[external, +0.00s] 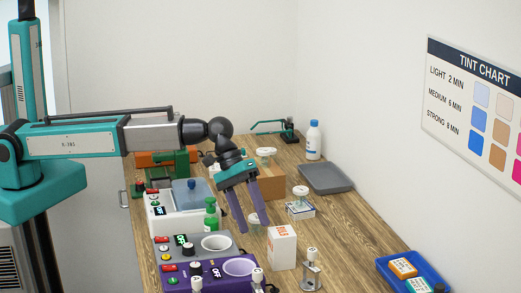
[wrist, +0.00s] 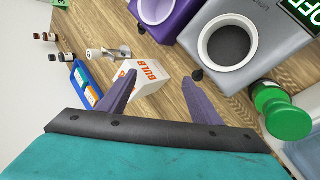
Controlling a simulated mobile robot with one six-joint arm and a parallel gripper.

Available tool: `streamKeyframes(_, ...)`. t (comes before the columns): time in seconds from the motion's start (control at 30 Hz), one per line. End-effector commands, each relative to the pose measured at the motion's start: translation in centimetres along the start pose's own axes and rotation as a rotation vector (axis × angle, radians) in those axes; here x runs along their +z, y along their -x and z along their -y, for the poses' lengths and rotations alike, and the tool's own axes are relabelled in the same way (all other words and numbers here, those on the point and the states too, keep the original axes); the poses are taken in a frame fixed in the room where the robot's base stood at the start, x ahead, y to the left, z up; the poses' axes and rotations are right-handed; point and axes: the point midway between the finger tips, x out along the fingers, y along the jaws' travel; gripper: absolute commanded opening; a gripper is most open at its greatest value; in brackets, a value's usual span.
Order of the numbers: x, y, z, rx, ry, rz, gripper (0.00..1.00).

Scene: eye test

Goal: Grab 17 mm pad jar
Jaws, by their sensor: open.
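My gripper (external: 252,226) is open, its two purple fingers pointing down over the wooden bench; they also show in the wrist view (wrist: 160,78), with nothing held between them. A small pale, translucent jar-like thing (external: 254,218) shows by the fingers in the external view. It is partly hidden, and I cannot tell its depth relative to the fingers. No 17 mm label is readable, so I cannot tell whether this is the pad jar. No such jar is clear in the wrist view. A white-topped thing (external: 299,192) stands farther right on a small base.
A white BULB box (external: 282,247) stands close to the fingers, also in the wrist view (wrist: 150,72). A green bottle (external: 210,215), grey unit (external: 187,256) and purple unit (external: 205,284) crowd the left. A grey tray (external: 326,179) and blue tray (external: 398,283) lie right.

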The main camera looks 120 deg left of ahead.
Motion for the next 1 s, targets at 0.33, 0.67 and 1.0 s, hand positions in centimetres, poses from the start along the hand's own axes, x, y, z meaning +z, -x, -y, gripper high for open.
streamKeyframes(0.33,-6.8,3.0,6.3,-0.014,0.345,0.079,0.59)
streamKeyframes(0.67,-11.1,4.9,10.5,0.051,0.763,0.310,0.59)
streamKeyframes(1.0,-12.3,6.7,9.7,0.147,1.043,0.627,0.59)
